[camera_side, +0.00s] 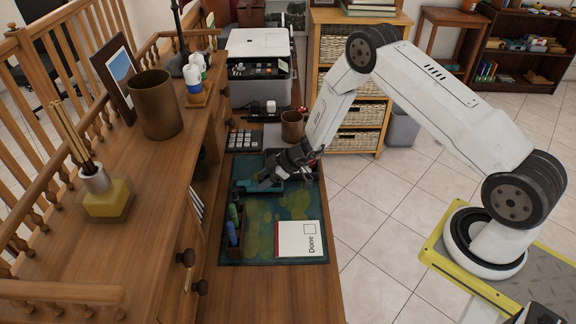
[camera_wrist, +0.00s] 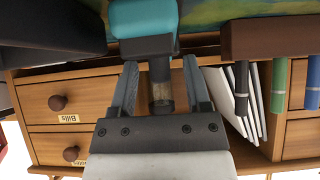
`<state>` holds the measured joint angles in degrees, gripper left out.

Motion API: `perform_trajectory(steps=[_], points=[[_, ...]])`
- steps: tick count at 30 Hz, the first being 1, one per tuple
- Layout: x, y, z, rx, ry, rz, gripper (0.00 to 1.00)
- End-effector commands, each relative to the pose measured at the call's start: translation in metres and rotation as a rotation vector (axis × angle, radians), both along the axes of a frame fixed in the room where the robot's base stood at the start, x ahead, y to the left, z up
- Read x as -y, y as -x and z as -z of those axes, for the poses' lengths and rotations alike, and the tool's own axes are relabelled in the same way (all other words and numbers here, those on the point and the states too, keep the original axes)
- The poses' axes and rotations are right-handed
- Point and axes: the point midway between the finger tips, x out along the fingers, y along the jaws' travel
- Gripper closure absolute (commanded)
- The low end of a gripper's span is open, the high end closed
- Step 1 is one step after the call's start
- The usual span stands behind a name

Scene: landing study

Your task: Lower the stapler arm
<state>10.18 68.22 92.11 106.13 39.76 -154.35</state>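The teal and dark grey stapler (camera_side: 262,187) lies on the patterned desk mat (camera_side: 263,240), near its back left part. In the wrist view its teal end (camera_wrist: 143,17) shows at the top, with a dark grey block below it. My gripper (camera_side: 270,176) is low over the mat at the stapler and hides part of it. In the wrist view the fingers of my gripper (camera_wrist: 158,72) are spread apart, just below the grey block. A dark cylinder (camera_wrist: 161,84) shows between them; I cannot tell what it belongs to or whether the fingers touch the stapler.
A brown pen holder (camera_side: 233,228) with pens stands at the mat's left. A white "Done" card (camera_side: 298,239) lies at the front right. A calculator (camera_side: 245,140) and brown mug (camera_side: 292,126) stand behind the mat.

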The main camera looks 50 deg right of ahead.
Motion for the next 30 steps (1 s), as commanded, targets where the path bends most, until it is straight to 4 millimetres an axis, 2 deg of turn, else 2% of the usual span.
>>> perform_trajectory(steps=[11, 30], points=[[0.005, 0.004, -0.006, 0.001, -0.001, 0.001, 0.38], [0.040, 0.039, -0.050, 0.001, -0.001, 0.001, 0.38]])
